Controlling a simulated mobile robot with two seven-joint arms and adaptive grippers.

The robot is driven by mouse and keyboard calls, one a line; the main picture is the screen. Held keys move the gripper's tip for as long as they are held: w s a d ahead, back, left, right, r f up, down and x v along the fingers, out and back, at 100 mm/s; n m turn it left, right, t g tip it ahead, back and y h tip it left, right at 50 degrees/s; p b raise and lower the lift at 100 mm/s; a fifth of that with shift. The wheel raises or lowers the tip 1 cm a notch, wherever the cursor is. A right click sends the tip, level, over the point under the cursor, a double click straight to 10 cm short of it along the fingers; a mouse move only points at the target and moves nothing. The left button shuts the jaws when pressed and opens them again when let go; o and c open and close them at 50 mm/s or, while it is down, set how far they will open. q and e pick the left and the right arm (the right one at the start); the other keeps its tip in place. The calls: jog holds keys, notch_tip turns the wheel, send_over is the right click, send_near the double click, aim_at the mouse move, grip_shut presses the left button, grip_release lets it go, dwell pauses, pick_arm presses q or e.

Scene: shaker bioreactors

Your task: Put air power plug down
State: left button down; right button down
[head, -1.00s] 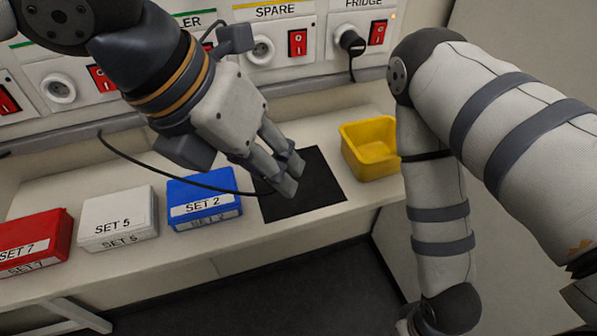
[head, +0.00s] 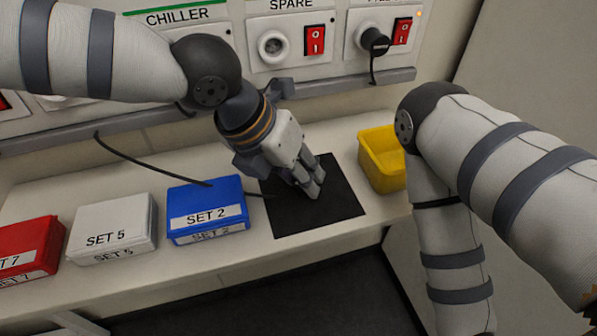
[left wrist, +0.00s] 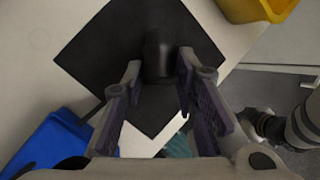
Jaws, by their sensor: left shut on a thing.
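My left gripper (head: 314,188) points down over the black mat (head: 338,212) on the bench, its fingertips low over the mat. It is shut on the black air power plug (left wrist: 158,52), which shows between the fingertips in the left wrist view against the equally dark mat. In the head view the fingers hide the plug. I cannot tell whether it touches the mat. A black cable (head: 150,165) runs from the wall rail, behind the blue box and toward the gripper. My right gripper is out of view.
A blue SET 2 box (head: 205,200) stands left of the mat, then a white SET 5 box (head: 112,225) and a red box (head: 25,255). A yellow bin (head: 382,165) stands right of the mat. Sockets and red switches (head: 315,40) line the wall.

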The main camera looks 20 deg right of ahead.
pick_arm(q)
jog(key=shift+f, duration=0.15)
jog(key=shift+f, duration=0.4)
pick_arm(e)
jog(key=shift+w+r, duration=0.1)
pick_arm(q)
jog(key=c, duration=1.3)
grip_release()
jog(key=p+v, duration=0.1)
jog(key=v, duration=1.2)
jog(key=shift+d+r, duration=0.15)
jog(key=shift+d, duration=0.05)
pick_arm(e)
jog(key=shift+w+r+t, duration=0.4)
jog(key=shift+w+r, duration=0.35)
